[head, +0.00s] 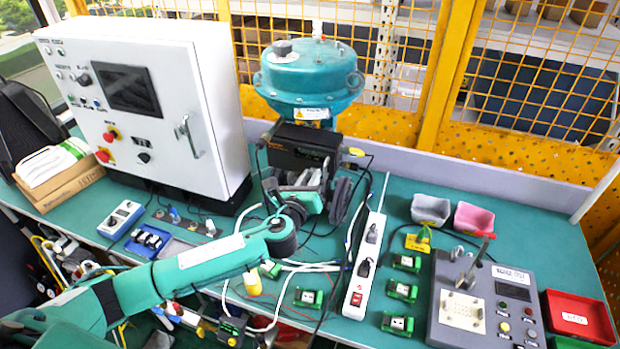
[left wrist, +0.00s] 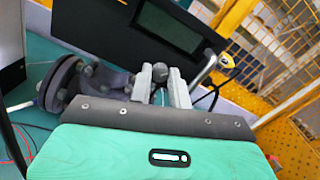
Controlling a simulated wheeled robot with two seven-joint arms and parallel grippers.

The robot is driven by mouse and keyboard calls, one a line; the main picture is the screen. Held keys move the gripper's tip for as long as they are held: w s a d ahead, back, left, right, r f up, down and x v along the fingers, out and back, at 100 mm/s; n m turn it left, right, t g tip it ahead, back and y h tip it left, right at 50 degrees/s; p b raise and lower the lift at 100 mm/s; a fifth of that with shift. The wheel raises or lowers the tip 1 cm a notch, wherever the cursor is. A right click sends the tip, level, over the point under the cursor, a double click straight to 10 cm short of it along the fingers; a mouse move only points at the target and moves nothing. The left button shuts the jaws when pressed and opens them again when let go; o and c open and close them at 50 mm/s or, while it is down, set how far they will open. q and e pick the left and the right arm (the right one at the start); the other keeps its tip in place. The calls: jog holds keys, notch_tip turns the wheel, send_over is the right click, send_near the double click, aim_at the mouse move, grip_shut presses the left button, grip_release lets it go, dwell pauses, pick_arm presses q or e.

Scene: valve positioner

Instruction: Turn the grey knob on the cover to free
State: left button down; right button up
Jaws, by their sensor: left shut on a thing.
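The black positioner cover (head: 305,140) is mounted under the teal round actuator (head: 310,75). My left gripper (head: 305,180) reaches the front of the positioner. In the left wrist view its two light grey fingers (left wrist: 161,78) are on either side of the knob and shut on it. The knob is hidden behind the gripper in the head view. Its pointing direction and any marks cannot be read. My right gripper is not in view.
A white control cabinet (head: 140,95) stands left of the positioner. A white power strip (head: 365,265) and loose cables lie to the right and in front. A grey test box (head: 485,300) and small bins (head: 473,218) stand on the right. A yellow mesh fence is behind.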

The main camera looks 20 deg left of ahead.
pick_arm(q)
jog(key=shift+f, duration=0.1)
jog(key=n+b, duration=0.4)
jog(key=n, duration=1.3)
jog(key=shift+n, duration=0.4)
jog(key=c, duration=1.6)
grip_release()
jog(key=shift+s, duration=0.1)
